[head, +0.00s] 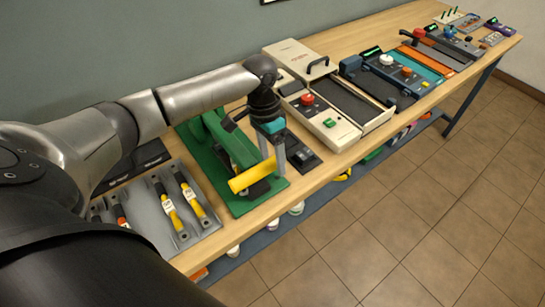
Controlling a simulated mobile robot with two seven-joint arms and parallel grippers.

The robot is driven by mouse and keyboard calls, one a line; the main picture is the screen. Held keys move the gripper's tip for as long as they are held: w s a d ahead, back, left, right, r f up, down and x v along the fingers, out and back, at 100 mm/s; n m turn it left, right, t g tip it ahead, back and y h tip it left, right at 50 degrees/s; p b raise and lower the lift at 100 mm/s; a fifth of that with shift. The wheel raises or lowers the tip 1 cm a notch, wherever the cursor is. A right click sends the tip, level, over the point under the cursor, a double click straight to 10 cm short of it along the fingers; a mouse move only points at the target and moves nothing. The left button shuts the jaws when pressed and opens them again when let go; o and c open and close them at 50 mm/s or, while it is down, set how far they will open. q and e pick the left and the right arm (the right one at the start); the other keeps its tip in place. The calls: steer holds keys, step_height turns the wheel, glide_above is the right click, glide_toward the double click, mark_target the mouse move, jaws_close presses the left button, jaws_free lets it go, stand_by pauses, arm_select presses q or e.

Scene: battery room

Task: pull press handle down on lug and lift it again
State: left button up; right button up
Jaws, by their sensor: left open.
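The press is a green lever tool on a green base plate (245,206) at the near left of the bench. Its yellow handle (250,177) slants across the front of the press, its right end up by my left gripper. My left gripper (272,162) points down over the press's right side, its two grey fingers apart. The fingers are close to the handle's right end; I cannot tell whether they touch it. The lug in the press cannot be made out; the handle and a dark part below it cover that spot. My right gripper is not in view.
A grey tray (153,222) with yellow-sleeved cables lies left of the press. A dark device (303,158) stands close on its right, then a cream machine (325,125) with a red button. More devices line the bench to the right. The tiled floor in front is clear.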

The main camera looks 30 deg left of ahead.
arm_select(q)
jaws_close()
stand_by(0.7)
stand_by(0.8)
